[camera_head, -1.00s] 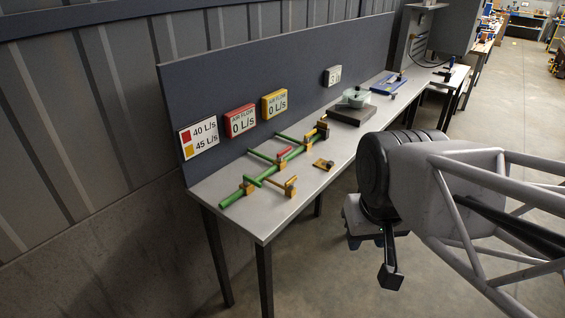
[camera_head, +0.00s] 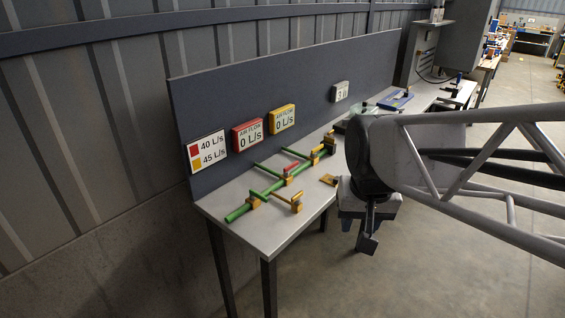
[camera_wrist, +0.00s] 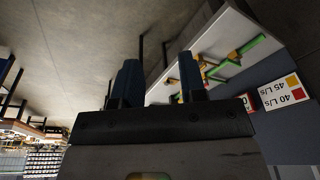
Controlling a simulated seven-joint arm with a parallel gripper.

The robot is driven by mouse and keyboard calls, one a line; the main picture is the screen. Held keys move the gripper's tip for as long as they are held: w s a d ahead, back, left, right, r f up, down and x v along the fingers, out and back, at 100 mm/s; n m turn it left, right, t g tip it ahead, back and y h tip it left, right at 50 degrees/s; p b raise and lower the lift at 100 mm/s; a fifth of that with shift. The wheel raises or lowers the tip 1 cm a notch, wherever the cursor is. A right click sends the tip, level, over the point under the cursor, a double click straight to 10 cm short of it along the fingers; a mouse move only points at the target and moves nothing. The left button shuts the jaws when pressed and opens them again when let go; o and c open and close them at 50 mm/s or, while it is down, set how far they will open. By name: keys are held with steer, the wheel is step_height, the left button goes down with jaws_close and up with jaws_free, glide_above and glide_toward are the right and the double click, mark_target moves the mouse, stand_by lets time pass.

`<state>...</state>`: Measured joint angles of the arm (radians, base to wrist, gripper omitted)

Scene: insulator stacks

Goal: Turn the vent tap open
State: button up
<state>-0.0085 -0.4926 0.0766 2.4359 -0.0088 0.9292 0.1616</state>
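A green pipe assembly (camera_head: 272,189) with brass fittings lies along the bench top. It carries a red handle (camera_head: 291,167) near its middle, a yellow-brass handle (camera_head: 287,197) at its near side, and a brass block (camera_head: 329,143) at its far end. I cannot tell which of these is the vent tap. My gripper (camera_head: 367,235) hangs in the air off the bench's front edge, to the right of the pipes. In the wrist view its two dark fingers (camera_wrist: 157,85) stand apart with nothing between them; the pipes show upside down beyond the right finger.
A red display (camera_head: 249,135) and a yellow display (camera_head: 282,119) both read 0 L/s. A white sign (camera_head: 208,152) shows 40 and 45 L/s. A loose brass piece (camera_head: 329,180) lies near the bench's front edge. The back panel (camera_head: 300,85) stands behind.

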steer(key=w+a+m, duration=0.1)
steer(key=w+m, duration=0.1)
steer(key=w, duration=0.7)
steer(key=m+g, duration=0.2)
steer(key=m, duration=0.3)
glide_above(297, 194)
steer(key=f, duration=1.3)
steer(key=shift+s+d, duration=0.15)
steer(key=shift+s, duration=0.15)
steer(key=shift+w+f, duration=0.25)
steer(key=shift+w, duration=0.05)
steer(key=shift+f, duration=3.9)
jaws_close()
